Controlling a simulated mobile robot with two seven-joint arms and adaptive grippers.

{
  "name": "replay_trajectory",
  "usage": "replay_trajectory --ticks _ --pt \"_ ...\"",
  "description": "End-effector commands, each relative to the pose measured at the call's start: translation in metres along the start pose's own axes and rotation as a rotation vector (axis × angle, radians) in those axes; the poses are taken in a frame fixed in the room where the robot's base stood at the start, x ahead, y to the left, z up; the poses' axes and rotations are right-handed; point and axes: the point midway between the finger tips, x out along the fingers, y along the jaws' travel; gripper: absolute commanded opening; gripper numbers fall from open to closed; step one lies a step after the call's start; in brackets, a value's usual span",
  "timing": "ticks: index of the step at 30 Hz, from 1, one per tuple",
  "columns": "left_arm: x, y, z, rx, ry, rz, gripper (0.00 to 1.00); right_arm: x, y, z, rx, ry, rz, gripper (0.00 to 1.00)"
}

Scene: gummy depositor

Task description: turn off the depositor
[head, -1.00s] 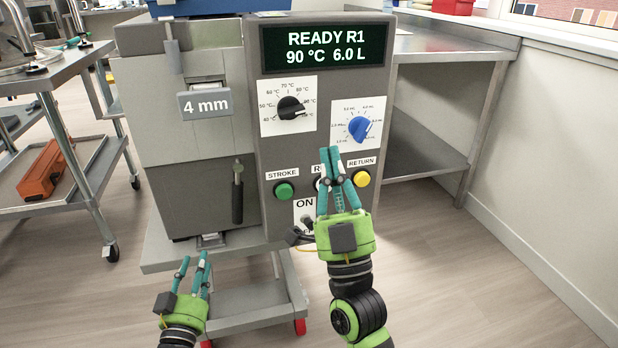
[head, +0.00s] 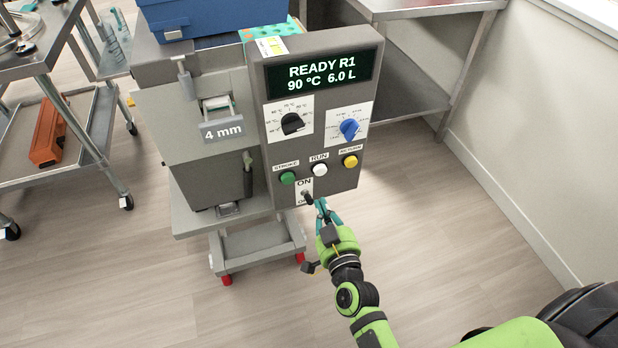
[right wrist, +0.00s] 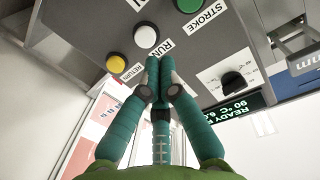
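The depositor's grey control panel (head: 330,120) faces me, and its display (head: 322,72) is lit with "READY R1, 90 °C 6.0 L". The power switch (head: 306,194) sits low on the panel, between the ON label and a partly covered label; I cannot tell its lever position. My right gripper (head: 321,206) is just right of and below the switch, its fingertips close to it; contact is unclear. In the right wrist view its fingers (right wrist: 159,62) are together with nothing seen between them. My left gripper is out of view.
Above the switch are green (head: 288,178), white (head: 320,170) and yellow (head: 350,161) buttons, with black (head: 292,122) and blue (head: 349,129) dials higher up. A steel table (head: 425,60) stands behind right. A cart (head: 75,130) stands left. Floor at right is clear.

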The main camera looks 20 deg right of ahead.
Motion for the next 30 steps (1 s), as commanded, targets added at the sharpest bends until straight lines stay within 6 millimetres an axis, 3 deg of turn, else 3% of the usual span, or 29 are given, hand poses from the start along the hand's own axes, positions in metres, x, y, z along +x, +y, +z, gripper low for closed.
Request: replay_trajectory --ticks 1,4,17,23,30 --pt "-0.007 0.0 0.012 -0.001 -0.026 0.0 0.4 -0.003 0.0 0.0 0.001 -0.016 0.003 0.0" --pt "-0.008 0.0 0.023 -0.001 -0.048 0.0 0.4 -0.005 0.001 0.004 0.002 -0.028 0.005 0.0" --pt "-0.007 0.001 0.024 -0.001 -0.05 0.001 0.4 0.001 0.001 0.005 0.002 -0.027 0.005 0.0" --pt "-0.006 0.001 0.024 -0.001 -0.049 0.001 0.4 0.032 0.001 0.005 0.002 -0.024 0.004 0.0" --pt "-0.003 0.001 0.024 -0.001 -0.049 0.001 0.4 0.085 0.001 0.007 0.003 -0.025 0.004 0.0"
